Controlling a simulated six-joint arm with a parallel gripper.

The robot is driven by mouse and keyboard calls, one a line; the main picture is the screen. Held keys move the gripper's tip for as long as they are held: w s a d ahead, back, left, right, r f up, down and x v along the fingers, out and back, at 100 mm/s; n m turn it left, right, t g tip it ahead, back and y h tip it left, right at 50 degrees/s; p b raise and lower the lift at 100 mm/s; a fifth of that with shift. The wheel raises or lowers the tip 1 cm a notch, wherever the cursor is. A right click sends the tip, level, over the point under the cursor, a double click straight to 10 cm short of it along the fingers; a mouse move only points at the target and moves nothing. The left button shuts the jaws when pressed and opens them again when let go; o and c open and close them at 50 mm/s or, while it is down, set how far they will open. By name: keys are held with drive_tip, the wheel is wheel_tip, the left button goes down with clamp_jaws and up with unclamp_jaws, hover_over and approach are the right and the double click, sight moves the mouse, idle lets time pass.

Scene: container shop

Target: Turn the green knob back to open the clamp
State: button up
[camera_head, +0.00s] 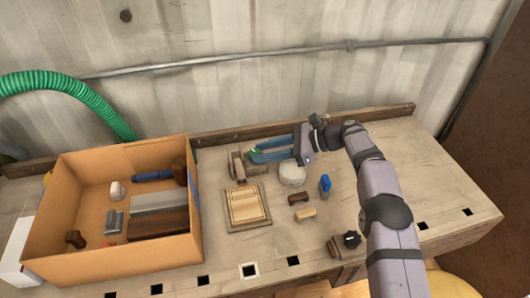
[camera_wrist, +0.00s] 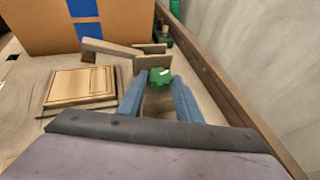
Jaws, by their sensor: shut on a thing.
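The green knob (camera_wrist: 159,77) sits between the blue fingertips of my gripper (camera_wrist: 158,90) in the wrist view, and the fingers are shut on it. A pale mark shows on the knob's face. In the head view my gripper (camera_head: 252,150) reaches left along the back of the bench to the knob, which is mostly hidden by the fingers there. The clamp (camera_wrist: 140,58) is a grey-brown block with upright plates just beyond the knob. It also shows in the head view (camera_head: 238,168). I cannot tell how wide its jaws stand.
A cardboard box (camera_head: 110,262) with several tools stands left of the clamp. A wooden framed board (camera_head: 246,207) lies in front of it. A round white object (camera_head: 292,174), a blue item (camera_head: 325,184) and small blocks stand nearby. A wooden rail (camera_wrist: 215,85) runs along the back.

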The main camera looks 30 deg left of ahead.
idle(0.7)
drive_tip(key=o, duration=0.8)
drive_tip(key=shift+b+v, duration=0.4)
drive_tip(key=shift+v, duration=3.25)
drive_tip(key=shift+o, duration=0.2)
